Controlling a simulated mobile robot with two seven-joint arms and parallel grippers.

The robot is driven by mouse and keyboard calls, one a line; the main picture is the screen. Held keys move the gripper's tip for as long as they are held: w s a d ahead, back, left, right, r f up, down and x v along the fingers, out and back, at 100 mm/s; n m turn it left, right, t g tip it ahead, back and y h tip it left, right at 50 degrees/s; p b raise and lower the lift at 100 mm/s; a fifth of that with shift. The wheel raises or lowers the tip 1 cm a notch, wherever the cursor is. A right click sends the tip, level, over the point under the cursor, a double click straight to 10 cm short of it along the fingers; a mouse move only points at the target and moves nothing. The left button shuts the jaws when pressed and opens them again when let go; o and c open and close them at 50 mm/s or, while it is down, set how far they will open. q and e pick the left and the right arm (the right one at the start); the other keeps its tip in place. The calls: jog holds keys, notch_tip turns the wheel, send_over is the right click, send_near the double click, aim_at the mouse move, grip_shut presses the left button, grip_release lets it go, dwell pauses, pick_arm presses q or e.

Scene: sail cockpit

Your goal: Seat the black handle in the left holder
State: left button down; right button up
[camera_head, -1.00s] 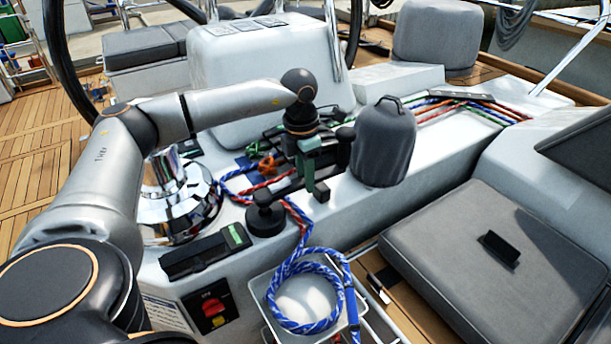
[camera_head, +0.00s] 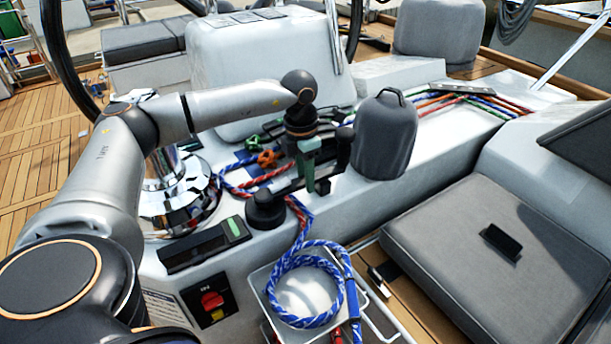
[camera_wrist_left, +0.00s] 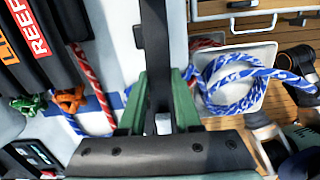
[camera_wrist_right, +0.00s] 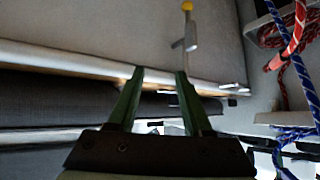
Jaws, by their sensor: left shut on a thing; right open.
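My left gripper (camera_head: 308,166) has green fingers and hangs over the white console, left of the grey covered winch. In the left wrist view its fingers (camera_wrist_left: 158,100) are shut on the black handle (camera_wrist_left: 156,45), a dark bar running up the picture between them. In the head view the gripper and arm hide most of the handle. I cannot tell which part is the left holder. My right gripper (camera_wrist_right: 158,78) shows only in the right wrist view, open, with nothing between its fingers.
A grey covered winch (camera_head: 384,140) stands close right of my left gripper. A chrome winch (camera_head: 178,190) and a black knob (camera_head: 265,212) are on its left. Blue rope (camera_head: 300,318) lies coiled over a white bin (camera_head: 262,272). Black rope clutches (camera_wrist_left: 45,40) show in the left wrist view.

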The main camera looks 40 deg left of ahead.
pick_arm(q)
jog(key=shift+f+b, duration=0.3)
jog(key=shift+f, duration=0.2)
dwell(0.5)
jog(key=shift+c, duration=0.2)
grip_release()
dwell(0.5)
